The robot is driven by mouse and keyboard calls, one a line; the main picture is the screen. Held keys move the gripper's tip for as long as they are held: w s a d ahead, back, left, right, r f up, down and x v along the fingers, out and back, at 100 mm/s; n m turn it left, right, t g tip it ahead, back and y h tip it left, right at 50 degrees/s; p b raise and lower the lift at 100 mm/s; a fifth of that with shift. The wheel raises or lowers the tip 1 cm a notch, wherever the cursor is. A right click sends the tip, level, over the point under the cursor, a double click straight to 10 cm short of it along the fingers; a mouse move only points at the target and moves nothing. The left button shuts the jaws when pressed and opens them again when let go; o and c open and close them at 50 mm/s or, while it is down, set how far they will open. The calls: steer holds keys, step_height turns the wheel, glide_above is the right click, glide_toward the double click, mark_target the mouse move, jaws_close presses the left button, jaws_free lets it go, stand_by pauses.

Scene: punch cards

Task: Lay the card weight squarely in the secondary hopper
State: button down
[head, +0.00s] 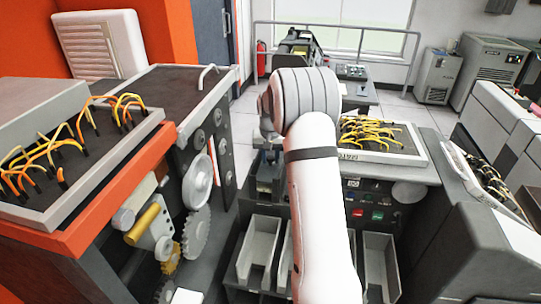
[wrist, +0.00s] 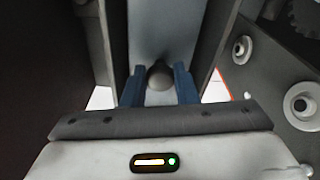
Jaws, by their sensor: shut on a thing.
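The rest of the weight is hard to make out. Ahead of the fingers is a narrow pale channel (wrist: 162,32) between two dark upright walls, apparently a hopper; I cannot tell if it is the secondary one. The knob lies in line with the channel's middle. Whether the weight touches its floor or walls cannot be told.
Open grey card bins (head: 258,250) stand below the machine front, another (head: 380,262) right of my arm. A plugboard with yellow wires (head: 378,138) sits right. An orange-sided machine with a wired panel (head: 72,150) and exposed gears (head: 196,232) stands close on the left.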

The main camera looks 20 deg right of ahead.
mark_target(271, 160)
steer(key=shift+f, duration=0.4)
steer(key=c, duration=1.1)
jaws_free()
steer(key=shift+o, duration=0.2)
steer(key=r, duration=0.5)
steer(key=s+r+b, duration=0.1)
steer(key=r, duration=0.1)
steer(key=shift+a+r, duration=0.2)
steer(key=shift+r, duration=0.2)
